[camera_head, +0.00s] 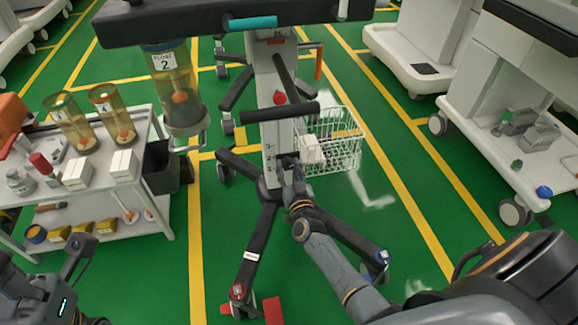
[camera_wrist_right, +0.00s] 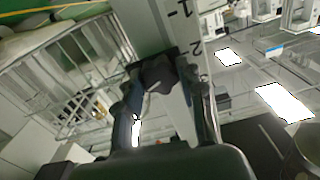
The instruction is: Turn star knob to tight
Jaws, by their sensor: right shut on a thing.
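A dark star knob (camera_wrist_right: 158,72) sits on the pale column (camera_head: 268,130) of the wheeled stand, low down by the printed numbers. My right gripper (camera_wrist_right: 160,100) has its fingers on both sides of the knob and is shut on it. In the head view my right gripper (camera_head: 291,172) reaches up to the lower column and mostly hides the knob. The knob's marking and turn angle cannot be read. Part of my left arm and gripper (camera_head: 75,262) shows at the lower left, away from the stand; its fingertips are not clear.
A white wire basket (camera_head: 335,140) hangs right beside the column. A black bar (camera_head: 277,113) juts out above my right gripper. The stand's dark legs (camera_head: 258,240) spread over the green floor. A white cart (camera_head: 150,190) with jars stands left; machines stand right.

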